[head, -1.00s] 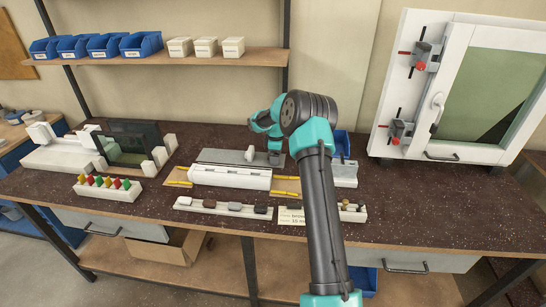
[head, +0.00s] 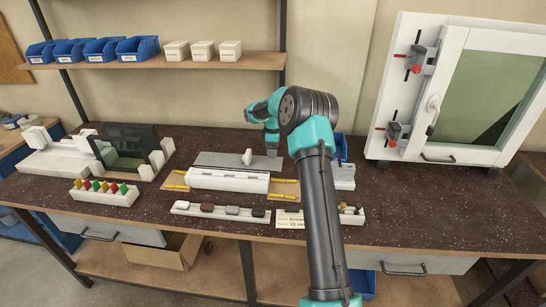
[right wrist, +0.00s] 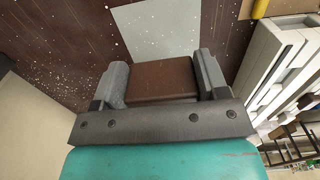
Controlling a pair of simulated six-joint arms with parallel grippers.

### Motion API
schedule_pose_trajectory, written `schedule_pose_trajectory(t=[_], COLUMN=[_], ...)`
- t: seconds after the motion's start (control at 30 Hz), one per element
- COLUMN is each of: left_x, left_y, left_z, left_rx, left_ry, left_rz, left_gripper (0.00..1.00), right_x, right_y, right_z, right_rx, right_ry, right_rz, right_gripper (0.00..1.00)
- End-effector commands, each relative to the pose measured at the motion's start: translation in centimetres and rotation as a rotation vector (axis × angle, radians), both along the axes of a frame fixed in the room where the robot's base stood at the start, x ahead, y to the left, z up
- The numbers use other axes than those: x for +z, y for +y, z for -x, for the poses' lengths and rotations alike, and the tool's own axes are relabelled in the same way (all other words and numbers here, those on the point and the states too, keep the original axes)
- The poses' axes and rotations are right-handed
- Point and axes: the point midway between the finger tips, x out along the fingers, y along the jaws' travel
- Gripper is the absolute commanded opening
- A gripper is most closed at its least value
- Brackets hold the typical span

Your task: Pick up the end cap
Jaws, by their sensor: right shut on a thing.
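My right gripper (head: 272,150) hangs above the grey plate behind the white profile (head: 228,181) on the bench. In the right wrist view the gripper (right wrist: 160,82) is shut on a brown block-shaped end cap (right wrist: 160,78), with one grey finger against each side. The cap is not clear in the head view. A rack (head: 222,214) at the front holds several small pieces in white, brown, grey and black. A card (head: 291,219) beside it reads "brown". My left gripper is not in view.
A small white upright (head: 247,157) stands by the profile. A dark glass screen (head: 126,150) and a white tray of coloured pegs (head: 105,196) are at the left. A window frame (head: 468,90) stands at the right. The bench front right is clear.

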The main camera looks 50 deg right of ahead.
Motion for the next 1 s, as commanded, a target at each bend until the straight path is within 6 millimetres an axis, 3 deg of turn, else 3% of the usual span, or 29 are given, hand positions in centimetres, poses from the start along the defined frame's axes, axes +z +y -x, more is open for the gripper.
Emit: schedule_pose_trajectory(t=[0.1, 0.3, 1.0], left_x=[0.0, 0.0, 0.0], left_y=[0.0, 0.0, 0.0], left_z=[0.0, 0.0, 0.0], left_rx=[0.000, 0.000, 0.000], left_ry=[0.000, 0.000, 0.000], left_rz=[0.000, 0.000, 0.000], left_gripper=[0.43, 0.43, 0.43], right_x=[2.3, 4.6, 4.8], right_y=[0.0, 0.0, 0.7], right_z=[-0.1, 0.0, -0.3], right_rx=[0.000, 0.000, 0.010], right_ry=[-0.002, 0.000, 0.002], right_rz=[0.001, 0.000, -0.001], right_gripper=[0.45, 0.45, 0.45])
